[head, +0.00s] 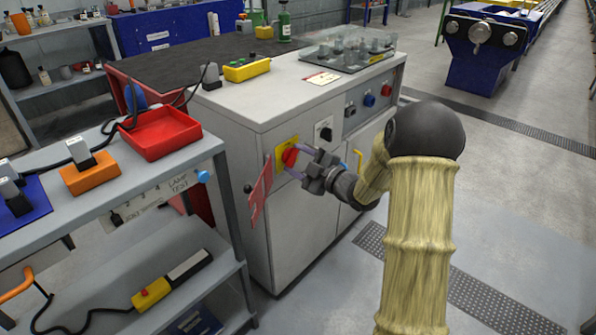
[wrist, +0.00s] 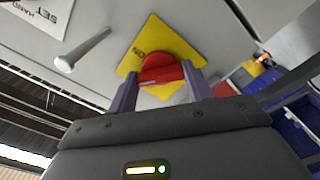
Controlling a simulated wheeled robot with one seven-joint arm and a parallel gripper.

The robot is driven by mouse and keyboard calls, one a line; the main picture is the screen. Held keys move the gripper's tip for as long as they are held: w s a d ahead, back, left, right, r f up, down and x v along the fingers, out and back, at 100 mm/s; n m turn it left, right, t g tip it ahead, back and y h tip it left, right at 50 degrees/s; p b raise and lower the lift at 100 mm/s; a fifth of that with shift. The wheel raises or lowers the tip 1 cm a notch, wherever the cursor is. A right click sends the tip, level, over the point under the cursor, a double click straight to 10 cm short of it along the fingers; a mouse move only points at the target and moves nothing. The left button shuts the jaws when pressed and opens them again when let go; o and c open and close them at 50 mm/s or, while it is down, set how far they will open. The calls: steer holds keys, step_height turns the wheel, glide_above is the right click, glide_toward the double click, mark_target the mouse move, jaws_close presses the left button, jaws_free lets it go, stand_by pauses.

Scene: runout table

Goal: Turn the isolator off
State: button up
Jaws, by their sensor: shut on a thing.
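The isolator is a red rotary knob (head: 290,157) on a yellow plate (head: 280,163), on the front of a grey cabinet (head: 310,215). My gripper (head: 295,164) reaches it from the right. In the wrist view the red knob (wrist: 162,70) sits between my two purple-grey fingers (wrist: 160,88), which are shut on it. The yellow plate (wrist: 178,38) shows behind, with the letters "ON" partly readable beside the knob.
A red tag (head: 260,193) hangs just left of the plate. A black switch (head: 324,132) on a white plate is at the right. A grey shelf trolley with a red tray (head: 160,132) stands close at the left. Floor at the right is open.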

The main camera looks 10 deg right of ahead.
steer(key=shift+f+n+b, duration=0.15)
steer(key=shift+n+b, duration=3.65)
steer(key=shift+b, duration=0.8)
steer(key=o, duration=1)
steer(key=shift+d, duration=0.1)
steer(key=p+v, duration=0.4)
steer(key=v, duration=1.3)
steer(key=shift+s, duration=0.15)
